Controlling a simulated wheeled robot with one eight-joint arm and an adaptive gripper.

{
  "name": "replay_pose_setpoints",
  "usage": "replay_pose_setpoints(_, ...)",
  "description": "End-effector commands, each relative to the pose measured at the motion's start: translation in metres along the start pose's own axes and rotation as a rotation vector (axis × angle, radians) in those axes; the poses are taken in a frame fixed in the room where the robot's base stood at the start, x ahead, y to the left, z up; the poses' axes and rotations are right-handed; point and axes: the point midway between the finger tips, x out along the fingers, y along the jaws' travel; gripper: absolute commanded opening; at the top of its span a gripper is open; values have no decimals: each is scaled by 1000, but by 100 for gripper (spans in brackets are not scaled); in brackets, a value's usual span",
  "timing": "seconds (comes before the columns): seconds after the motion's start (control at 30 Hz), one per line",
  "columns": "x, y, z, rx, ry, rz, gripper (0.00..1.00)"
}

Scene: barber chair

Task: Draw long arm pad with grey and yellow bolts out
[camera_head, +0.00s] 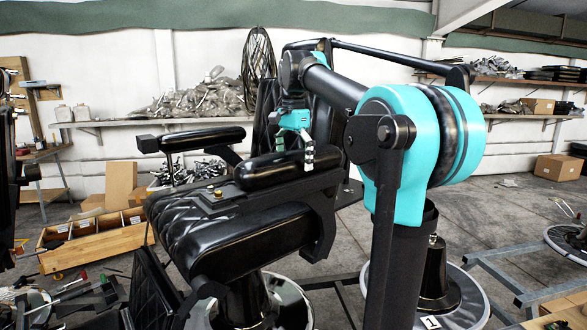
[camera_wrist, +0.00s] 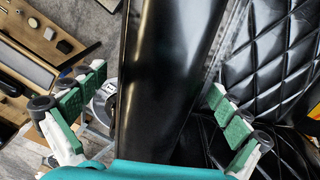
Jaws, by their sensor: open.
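A long black arm pad (camera_head: 285,168) lies along the near side of the barber chair. My gripper (camera_head: 294,146) is above it, pointing down. In the wrist view the glossy black pad (camera_wrist: 165,75) runs between the two open finger pairs of my gripper (camera_wrist: 150,84), with a gap on each side. Another black arm pad (camera_head: 203,138) is on the chair's far side. A small yellowish bolt-like spot (camera_head: 217,192) shows at the front of the near armrest mount. Grey bolts cannot be made out.
The quilted black seat (camera_head: 175,222) lies below the arm pads; the quilted leather (camera_wrist: 265,55) also fills the right of the wrist view. A wooden parts box (camera_head: 95,243) stands on the floor at left. Shelves with metal parts line the back wall.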

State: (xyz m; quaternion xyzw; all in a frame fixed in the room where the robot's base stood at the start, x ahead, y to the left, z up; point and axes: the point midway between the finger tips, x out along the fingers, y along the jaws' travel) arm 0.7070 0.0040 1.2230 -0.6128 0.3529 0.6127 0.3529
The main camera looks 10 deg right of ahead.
Motion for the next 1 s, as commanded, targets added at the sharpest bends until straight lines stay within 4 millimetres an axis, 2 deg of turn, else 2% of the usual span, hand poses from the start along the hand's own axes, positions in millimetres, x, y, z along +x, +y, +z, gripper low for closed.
replay_pose_setpoints(0.2, 15, 0, 0, 0, 0, 0, 100)
replay_pose_setpoints(0.5, 16, 0, 0, 0, 0, 0, 100)
replay_pose_setpoints(1.0, 16, 0, 0, 0, 0, 0, 38)
